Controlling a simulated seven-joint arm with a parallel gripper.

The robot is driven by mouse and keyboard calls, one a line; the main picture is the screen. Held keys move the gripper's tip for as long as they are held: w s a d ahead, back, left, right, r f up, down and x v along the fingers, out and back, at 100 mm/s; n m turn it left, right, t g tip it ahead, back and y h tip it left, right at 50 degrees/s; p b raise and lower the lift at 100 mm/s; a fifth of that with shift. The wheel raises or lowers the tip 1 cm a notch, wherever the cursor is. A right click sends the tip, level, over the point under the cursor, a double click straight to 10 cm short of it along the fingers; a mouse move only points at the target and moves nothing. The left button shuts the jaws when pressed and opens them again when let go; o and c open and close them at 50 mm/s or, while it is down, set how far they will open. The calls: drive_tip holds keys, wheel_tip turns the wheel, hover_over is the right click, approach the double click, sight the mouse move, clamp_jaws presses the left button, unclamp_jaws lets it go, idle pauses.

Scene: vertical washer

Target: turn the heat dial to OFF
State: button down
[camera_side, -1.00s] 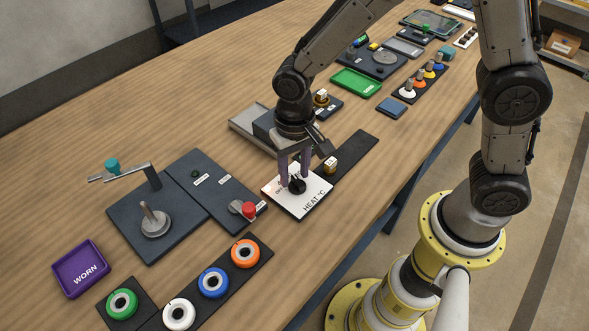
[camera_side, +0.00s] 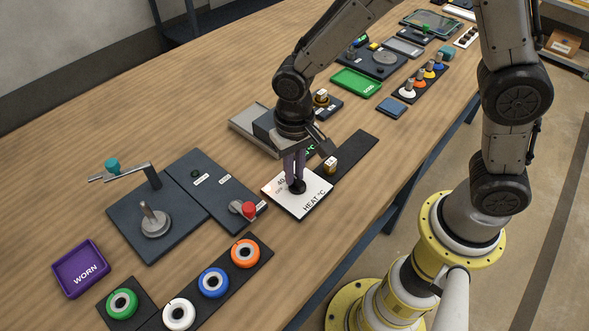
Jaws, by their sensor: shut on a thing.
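The heat dial is a black knob (camera_side: 297,188) on a white plate marked "HEAT °C" (camera_side: 309,206), near the middle of the table. My gripper (camera_side: 296,180) points straight down over the plate, its fingers shut on the knob. The fingers and the arm above hide most of the knob and part of the scale. The dial's pointer and the OFF mark cannot be made out.
A dark panel with a red knob (camera_side: 249,209) lies to the left of the plate. A dark strip with a small brass-coloured piece (camera_side: 330,165) lies close on the right. A grey block (camera_side: 254,118) stands behind. A purple WORN tray (camera_side: 80,269) and several coloured rings are at the front left.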

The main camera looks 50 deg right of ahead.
drive_tip(key=n, duration=0.3)
drive_tip(key=shift+a, duration=0.2)
drive_tip(key=n, duration=0.4)
drive_tip(key=shift+a, duration=0.15)
drive_tip(key=n, duration=0.6)
drive_tip(key=shift+s+a+r, duration=0.1)
drive_tip(key=shift+s+a, duration=0.05)
drive_tip(key=shift+a, duration=0.1)
drive_tip(key=shift+n, duration=0.4)
drive_tip(key=c, duration=0.9)
unclamp_jaws()
wheel_tip(320, 180, up, 14)
drive_tip(key=shift+f, duration=0.15)
